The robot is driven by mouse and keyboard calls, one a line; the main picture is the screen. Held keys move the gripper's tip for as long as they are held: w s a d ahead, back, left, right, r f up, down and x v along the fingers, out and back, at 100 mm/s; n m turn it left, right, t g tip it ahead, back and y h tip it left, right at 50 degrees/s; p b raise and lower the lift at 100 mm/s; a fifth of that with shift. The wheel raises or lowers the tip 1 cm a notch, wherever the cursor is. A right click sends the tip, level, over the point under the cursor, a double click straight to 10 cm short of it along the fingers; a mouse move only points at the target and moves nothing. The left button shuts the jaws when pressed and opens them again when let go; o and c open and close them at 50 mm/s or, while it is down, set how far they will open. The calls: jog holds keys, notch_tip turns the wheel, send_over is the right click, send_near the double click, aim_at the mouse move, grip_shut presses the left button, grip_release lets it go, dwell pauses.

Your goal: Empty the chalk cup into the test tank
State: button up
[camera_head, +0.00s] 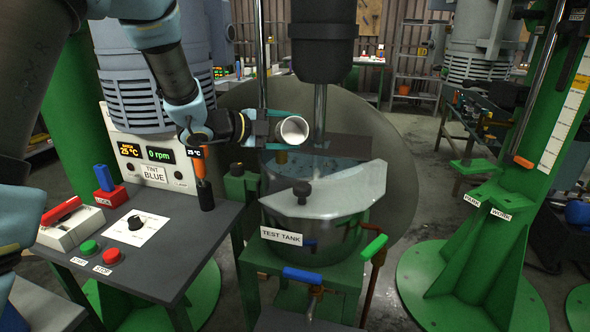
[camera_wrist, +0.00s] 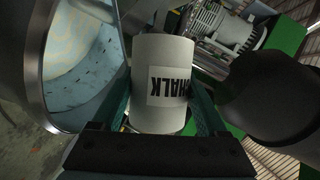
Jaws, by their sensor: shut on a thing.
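The chalk cup (camera_wrist: 161,110) is a pale cylinder with a CHALK label, upside down in the wrist view. My gripper (camera_wrist: 163,100) is shut on it, one finger on each side. In the head view the cup (camera_head: 293,130) is tilted onto its side, its round end toward the camera, and my gripper (camera_head: 266,128) holds it from the left. The cup is above the test tank (camera_head: 315,222), a clear round vessel with a half-covering clear lid (camera_head: 345,185). Bluish liquid with dark specks (camera_wrist: 85,75) shows inside the tank. I cannot tell whether chalk is left in the cup.
The dark mixer head (camera_head: 323,40) and its shaft (camera_head: 319,105) stand just right of the cup. A control desk (camera_head: 165,235) with buttons and a knob is at the left. Blue (camera_head: 302,275) and green (camera_head: 374,247) valve handles sit at the tank's front. A green stand (camera_head: 500,200) is at the right.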

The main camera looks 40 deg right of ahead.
jog(key=shift+f+m+b, duration=0.2)
jog(key=shift+m+b, duration=0.1)
jog(key=shift+b, duration=0.45)
jog(key=shift+r+m+t+h+b, duration=0.45)
jog(key=shift+m+b, duration=0.25)
jog(key=shift+b, duration=0.4)
dwell(1.7)
jog(key=shift+s+f+m+h+b, duration=0.1)
jog(key=shift+f+m+h+b, duration=0.45)
jog(key=shift+b, duration=2.4)
jog(key=shift+s+a+r+m+b, duration=0.2)
jog(key=shift+m+b, duration=0.35)
jog(key=shift+b, duration=1.05)
